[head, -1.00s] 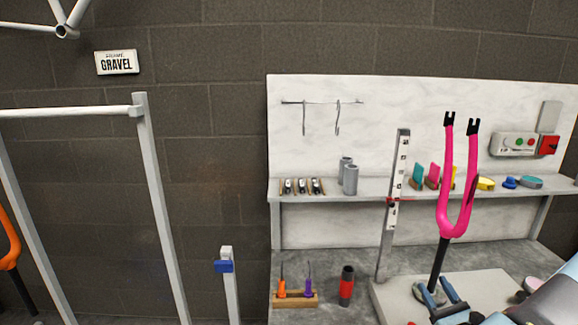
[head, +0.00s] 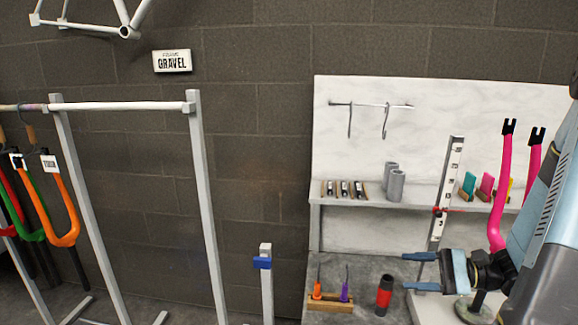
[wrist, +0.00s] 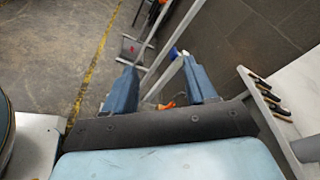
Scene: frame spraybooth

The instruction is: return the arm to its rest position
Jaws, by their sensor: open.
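My gripper (head: 412,271) is at the lower right in the head view, in front of the bench, with its two blue fingers spread apart and pointing left. Nothing is between the fingers. In the wrist view my gripper (wrist: 164,92) also shows open and empty, with the floor, grey posts and a small orange thing beyond it. My light-blue arm covers the right side of the head view.
A bench with a white back panel (head: 370,125) and shelf stands at right. A red and black cylinder (head: 384,296) and a wooden tool block (head: 330,304) are near my gripper. A rack (head: 205,200) with hanging forks, including an orange one (head: 66,215), stands at left.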

